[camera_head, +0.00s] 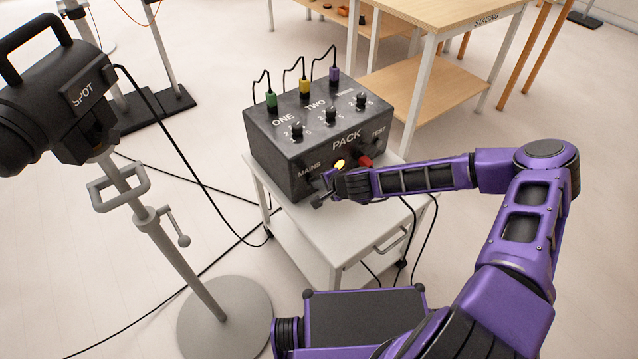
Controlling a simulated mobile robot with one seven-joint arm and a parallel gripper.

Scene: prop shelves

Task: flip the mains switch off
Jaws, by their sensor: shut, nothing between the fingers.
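The dimmer pack (291,128) is a dark grey box on a white trolley. Its front carries the word MAINS at the left, above where my gripper is. The mains switch itself is mostly hidden behind my gripper, so its position cannot be made out. A yellow lamp (340,163) glows on the front, with a red control (366,161) to its right. My gripper (321,200) is shut and empty, close in front of the pack's lower front, below MAINS. Whether it touches the switch cannot be told.
Green, yellow and purple plugs (334,74) with black cables stand on the pack's top, behind several knobs. A spotlight (65,90) on a grey stand is at the left. The white trolley (350,232) is under the pack. A wooden staging table (450,14) is behind. Cables cross the floor.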

